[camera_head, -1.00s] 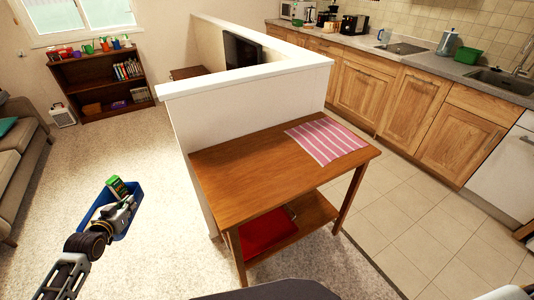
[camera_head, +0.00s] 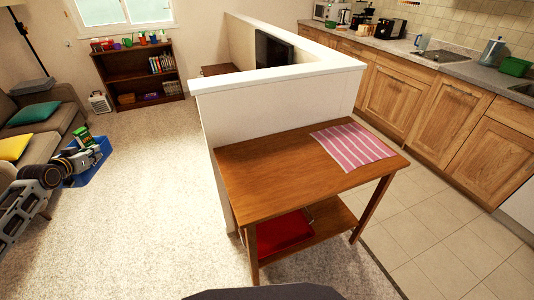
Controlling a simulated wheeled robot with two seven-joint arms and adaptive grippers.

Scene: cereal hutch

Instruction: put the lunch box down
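The blue lunch box (camera_head: 100,167) is an open-topped blue box at the left of the head view, held above the carpet. A green item (camera_head: 82,138) pokes out of its top. My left gripper (camera_head: 84,158) reaches over the box from the left and appears shut on it. The gripper's fingertips are partly hidden against the box. My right gripper is not in view.
A wooden table (camera_head: 270,180) stands at centre, with a pink striped cloth (camera_head: 353,146) on its right side and bare wood on the left. A red item (camera_head: 283,232) lies on its lower shelf. A white half wall (camera_head: 280,103) stands behind it. A sofa (camera_head: 50,125) is at left.

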